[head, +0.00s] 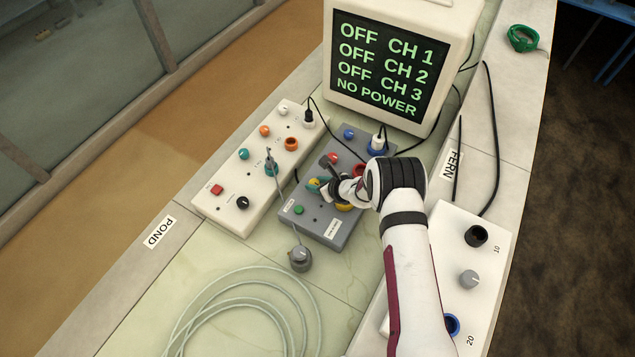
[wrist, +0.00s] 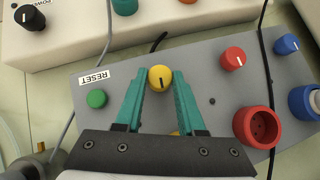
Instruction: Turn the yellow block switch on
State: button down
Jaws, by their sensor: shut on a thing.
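The yellow block switch is a small round yellow knob (wrist: 160,77) with a dark pointer line, on the grey box (head: 325,222). In the wrist view my gripper's two teal fingers (wrist: 160,80) are closed on its left and right sides. The pointer line runs roughly up and down in that view. In the head view my gripper (head: 324,184) is over the grey box and partly hides the yellow knob (head: 313,185). The monitor (head: 388,68) reads OFF for CH 1, CH 2 and CH 3, and NO POWER.
Beside the yellow knob are a green RESET button (wrist: 96,98), a red knob (wrist: 233,58), a blue knob (wrist: 287,44) and a red socket (wrist: 257,127). White boxes stand left (head: 232,195) and right (head: 445,230). A coiled cable (head: 225,290) lies in front.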

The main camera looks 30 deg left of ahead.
jog(key=shift+s+a+m+t+h, duration=0.15)
jog(key=shift+m+t+h, duration=0.3)
jog(key=shift+m+t, duration=0.5)
jog(key=shift+s+m+t+h, duration=0.1)
jog(key=shift+m+t+h, duration=0.4)
jog(key=shift+m, duration=0.75)
jog(key=c, duration=0.5)
grip_release()
jog(key=v, duration=1.5)
jog(key=shift+s+r, duration=0.2)
jog(key=shift+s, duration=0.1)
